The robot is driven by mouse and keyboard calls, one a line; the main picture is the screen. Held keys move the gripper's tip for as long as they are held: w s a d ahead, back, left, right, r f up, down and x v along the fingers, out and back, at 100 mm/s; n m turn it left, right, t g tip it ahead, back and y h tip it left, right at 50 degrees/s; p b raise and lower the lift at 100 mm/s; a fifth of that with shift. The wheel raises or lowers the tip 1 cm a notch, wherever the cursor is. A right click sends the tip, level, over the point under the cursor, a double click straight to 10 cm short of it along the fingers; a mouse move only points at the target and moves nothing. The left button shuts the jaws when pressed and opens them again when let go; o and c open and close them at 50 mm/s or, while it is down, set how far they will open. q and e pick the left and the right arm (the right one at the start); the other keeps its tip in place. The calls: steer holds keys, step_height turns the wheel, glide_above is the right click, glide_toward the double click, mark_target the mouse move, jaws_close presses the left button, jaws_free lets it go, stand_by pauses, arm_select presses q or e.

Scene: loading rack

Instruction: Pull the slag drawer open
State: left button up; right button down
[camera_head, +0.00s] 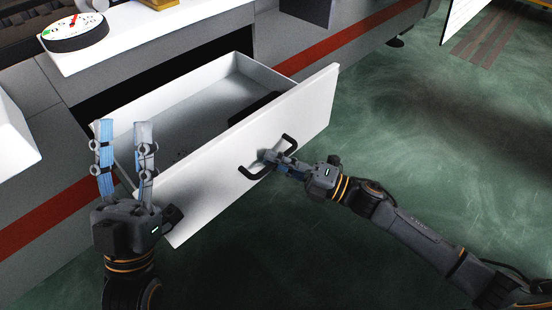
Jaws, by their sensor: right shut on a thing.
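The white slag drawer (300,110) stands pulled out of the grey cabinet, and its empty-looking interior shows, with a dark patch at the inner right. Its black handle (290,140) sits on the front panel. My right gripper (268,157) is shut on the handle, with its arm reaching in from the right. My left gripper (123,130) is at the left, open and empty, its blue-padded fingers pointing up. It stands in front of the drawer's left end and hides part of it; I cannot tell if they touch.
The grey cabinet with a red stripe (340,50) runs along the back. A white counter (150,25) above the drawer carries a round dial (75,33). A white object (12,135) juts in at the left edge. The green floor (430,130) at the right is open.

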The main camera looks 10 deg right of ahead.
steer(key=c, duration=1.4)
jaws_free()
steer(key=shift+o, duration=0.2)
steer(key=shift+d, duration=0.1)
steer(key=v, duration=1.2)
